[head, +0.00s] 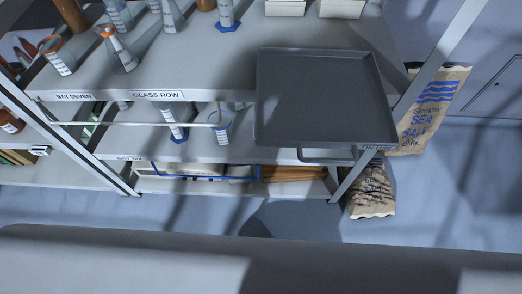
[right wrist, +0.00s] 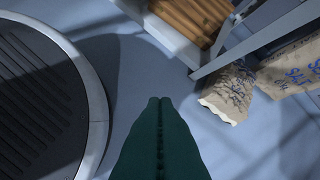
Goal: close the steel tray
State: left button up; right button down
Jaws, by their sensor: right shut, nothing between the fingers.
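The steel tray (head: 322,97) is a dark grey, flat, low-rimmed tray at the right end of the shelf unit in the head view. It juts out past the shelf front, and it looks empty. A bar handle (head: 328,161) sits below its near edge. My right gripper (right wrist: 160,100) shows in the right wrist view as two dark green fingers pressed together, with nothing between them. It points toward the floor near the rack's foot, and the tray is not in that view. My left gripper is in neither view.
Glass vessels (head: 119,49) stand on the upper shelf (head: 210,70), left of the tray. A measuring cylinder (head: 220,127) stands on the shelf below. Salt sacks (head: 430,105) lean by the rack's right post (head: 355,172), also seen in the wrist view (right wrist: 230,92). The floor in front is clear.

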jog(key=w+a+r+n+t+y, duration=0.25)
jog(key=w+r+n, duration=0.3)
jog(key=r, duration=0.45)
jog(key=n+t+y, duration=0.3)
jog(key=n+y, duration=0.7)
jog(key=n, duration=0.3)
send_near(254, 144)
jog(key=s+d, duration=0.3)
jog(key=s, duration=0.4)
jog(key=w+d+p+x, duration=0.2)
jog(key=p+x, duration=0.3)
jog(key=x, duration=0.7)
jog(key=shift+w+a, duration=0.3)
jog(key=shift+w, duration=0.1)
jog(key=shift+w+n+p, duration=0.1)
jog(key=shift+n+p, duration=0.15)
jog(key=shift+p, duration=0.05)
